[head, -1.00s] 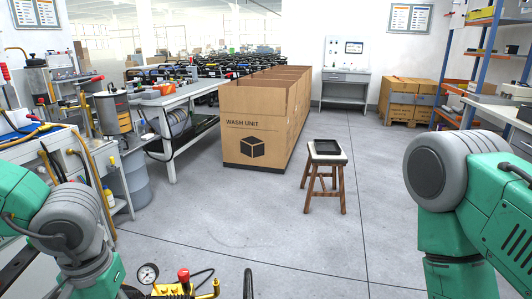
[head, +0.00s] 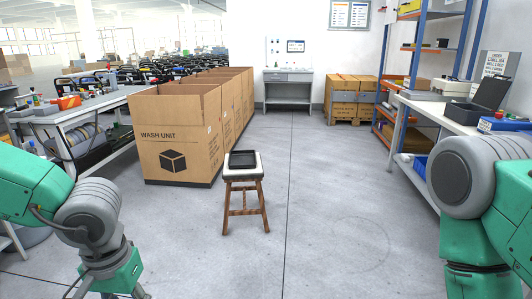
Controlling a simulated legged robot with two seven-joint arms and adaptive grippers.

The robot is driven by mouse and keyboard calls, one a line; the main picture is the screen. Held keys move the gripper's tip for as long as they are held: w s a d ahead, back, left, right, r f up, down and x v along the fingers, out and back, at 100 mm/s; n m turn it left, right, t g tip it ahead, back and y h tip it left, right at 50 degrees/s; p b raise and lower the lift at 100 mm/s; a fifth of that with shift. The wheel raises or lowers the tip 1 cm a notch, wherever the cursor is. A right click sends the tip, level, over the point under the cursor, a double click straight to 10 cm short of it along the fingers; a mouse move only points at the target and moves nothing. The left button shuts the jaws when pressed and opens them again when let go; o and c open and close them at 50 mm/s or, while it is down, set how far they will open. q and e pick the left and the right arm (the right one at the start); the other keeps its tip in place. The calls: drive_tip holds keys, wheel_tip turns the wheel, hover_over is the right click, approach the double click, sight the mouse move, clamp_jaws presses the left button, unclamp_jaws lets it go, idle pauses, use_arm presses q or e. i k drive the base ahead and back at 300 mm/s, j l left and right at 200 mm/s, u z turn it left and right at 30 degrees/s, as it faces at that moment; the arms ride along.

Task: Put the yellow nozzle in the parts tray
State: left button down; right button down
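A shallow black tray (head: 244,160) lies on the pale seat of a wooden stool (head: 243,198) in the middle of the floor in the head view. It looks empty from here. I cannot make out a yellow nozzle anywhere in this view. My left arm comes in at the lower left and my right arm at the lower right. Both run out of the bottom of the picture, so neither gripper's fingertips show, and whether either holds anything is hidden.
Large cardboard "WASH UNIT" boxes (head: 180,140) stand left of the stool. A cluttered workbench (head: 75,122) is at the left. At the right, a bench (head: 437,112) carries an open dark grey case (head: 470,112). Floor around the stool and to its right is clear.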

sight(249, 163)
drive_tip(key=i+j+z, duration=0.1)
drive_tip(key=i+z, duration=0.25)
drive_tip(key=i, duration=1.35)
drive_tip(key=i+j+z, duration=0.1)
drive_tip(key=i+j, duration=0.3)
drive_tip(key=i, duration=0.25)
drive_tip(key=i+j+z, duration=0.1)
drive_tip(key=i+j, duration=0.35)
drive_tip(key=i, duration=0.15)
drive_tip(key=i+j+z, duration=0.1)
drive_tip(key=i+j, duration=0.4)
drive_tip(key=i, duration=0.15)
